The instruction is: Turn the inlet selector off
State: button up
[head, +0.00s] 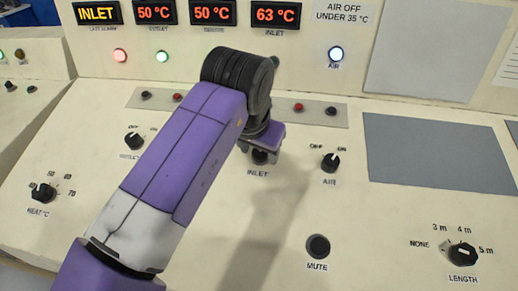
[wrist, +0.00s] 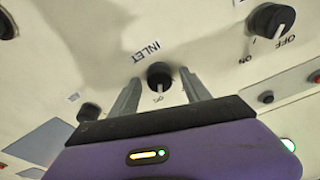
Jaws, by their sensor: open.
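The inlet selector is a small black knob (head: 260,158) on the cream sloped panel, above the INLET label. In the head view my gripper (head: 263,150) hides much of it and its position marks. In the wrist view the same knob (wrist: 159,72) sits between the tips of my gripper (wrist: 160,80), one finger on each side. The fingers are open; contact with the knob cannot be told. A pale pointer line shows on the knob's lower side there, near partly hidden lettering, so its setting is unclear.
The air selector (head: 330,162) is to the right and another on/off selector (head: 133,141) to the left. The mute button (head: 318,246), length knob (head: 463,254) and heat knob (head: 43,193) lie lower. Small buttons sit behind. The inlet display (head: 276,15) reads 63 °C.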

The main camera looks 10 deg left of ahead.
jog(key=shift+c, duration=0.2)
grip_shut()
